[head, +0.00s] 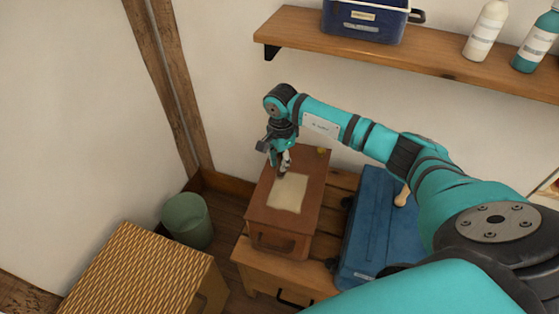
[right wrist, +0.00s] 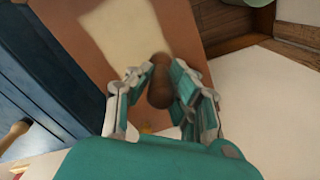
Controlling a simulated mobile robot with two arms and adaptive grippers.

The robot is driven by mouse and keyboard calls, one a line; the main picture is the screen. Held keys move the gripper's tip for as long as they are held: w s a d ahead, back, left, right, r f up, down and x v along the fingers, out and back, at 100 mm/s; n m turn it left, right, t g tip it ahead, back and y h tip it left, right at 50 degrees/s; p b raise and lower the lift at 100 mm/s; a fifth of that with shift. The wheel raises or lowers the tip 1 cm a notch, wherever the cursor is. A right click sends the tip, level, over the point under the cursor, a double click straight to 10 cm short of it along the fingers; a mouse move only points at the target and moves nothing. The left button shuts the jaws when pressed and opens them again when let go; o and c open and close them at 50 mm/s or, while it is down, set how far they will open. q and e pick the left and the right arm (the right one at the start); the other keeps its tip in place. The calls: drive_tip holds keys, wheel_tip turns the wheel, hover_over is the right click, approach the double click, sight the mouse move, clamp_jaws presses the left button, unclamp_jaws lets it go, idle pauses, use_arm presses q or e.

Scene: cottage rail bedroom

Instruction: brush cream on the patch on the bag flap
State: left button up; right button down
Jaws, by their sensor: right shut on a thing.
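A brown bag (head: 262,212) lies on a wooden bench with its flap facing up. A pale cream patch (head: 288,193) is on the flap and also shows in the right wrist view (right wrist: 118,32). My right gripper (head: 283,165) is above the far end of the flap, by the patch's far edge. It is shut on a brown, rounded brush handle (right wrist: 159,90). The bristles are hidden, and I cannot tell whether the brush touches the patch. My left gripper is out of view.
A blue case (head: 372,225) stands right of the bag, with a pale wooden-handled thing (head: 402,196) beside my arm. A green bin (head: 187,220) and a woven box (head: 140,268) are at left. A wall shelf (head: 430,60) holds bottles and a blue box.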

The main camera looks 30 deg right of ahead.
drive_tip(key=shift+w+d+r+p, duration=0.1)
drive_tip(key=shift+r+p, duration=0.15)
drive_tip(key=shift+r, duration=0.25)
drive_tip(key=shift+w+d+r+p, duration=0.1)
drive_tip(key=shift+r+p, duration=0.1)
drive_tip(key=shift+r, duration=0.25)
drive_tip(key=shift+r+p, duration=0.4)
drive_tip(key=shift+r, duration=0.75)
drive_tip(key=shift+r+p, duration=0.65)
drive_tip(key=shift+r, duration=0.35)
drive_tip(key=shift+a, duration=0.1)
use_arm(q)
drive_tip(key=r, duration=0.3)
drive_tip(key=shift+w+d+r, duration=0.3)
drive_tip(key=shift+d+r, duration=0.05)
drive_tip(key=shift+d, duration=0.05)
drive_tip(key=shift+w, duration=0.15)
use_arm(e)
drive_tip(key=shift+s+a, duration=0.1)
